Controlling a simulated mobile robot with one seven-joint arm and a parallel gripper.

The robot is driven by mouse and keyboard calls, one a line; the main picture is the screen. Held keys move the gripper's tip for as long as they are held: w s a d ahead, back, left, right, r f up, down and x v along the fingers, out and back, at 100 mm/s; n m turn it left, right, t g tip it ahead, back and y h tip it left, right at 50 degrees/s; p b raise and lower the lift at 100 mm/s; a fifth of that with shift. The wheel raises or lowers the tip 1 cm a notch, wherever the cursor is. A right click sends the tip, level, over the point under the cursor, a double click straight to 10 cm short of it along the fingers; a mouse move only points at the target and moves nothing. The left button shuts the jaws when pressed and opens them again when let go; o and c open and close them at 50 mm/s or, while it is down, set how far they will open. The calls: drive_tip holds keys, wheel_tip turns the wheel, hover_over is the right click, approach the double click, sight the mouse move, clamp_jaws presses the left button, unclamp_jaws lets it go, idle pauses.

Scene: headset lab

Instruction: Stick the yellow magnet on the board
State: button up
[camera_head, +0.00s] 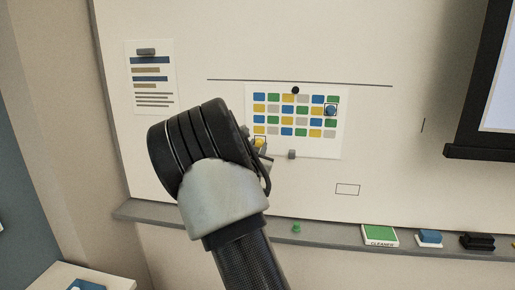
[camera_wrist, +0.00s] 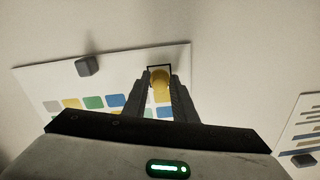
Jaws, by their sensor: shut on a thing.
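My gripper (camera_wrist: 160,88) is shut on the round yellow magnet (camera_wrist: 160,80), which sits between the fingertips in the wrist view. The magnet is in front of a black square outline (camera_wrist: 150,67) on the calendar sheet, near the sheet's edge. I cannot tell whether it touches the whiteboard (camera_head: 230,40). In the head view my arm hides most of the gripper; a bit of the yellow magnet (camera_head: 260,142) shows at the lower left corner of the calendar sheet (camera_head: 342,140).
A grey magnet (camera_wrist: 88,66) is beside the gripper at the sheet's edge. A blue magnet (camera_head: 331,111) and a black magnet (camera_head: 295,90) are on the sheet. The tray (camera_head: 330,235) below holds a green magnet (camera_head: 296,228), cleaner box (camera_head: 380,236) and erasers. A screen (camera_head: 490,90) is at right.

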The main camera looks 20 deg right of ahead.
drive_tip(key=shift+w+d, duration=0.2)
drive_tip(key=shift+w, duration=0.15)
idle(0.3)
drive_tip(key=o, duration=1.6)
drive_tip(key=shift+o, duration=0.2)
drive_tip(key=b+v, duration=0.1)
drive_tip(key=v, duration=0.7)
drive_tip(key=shift+a, duration=0.1)
idle(0.3)
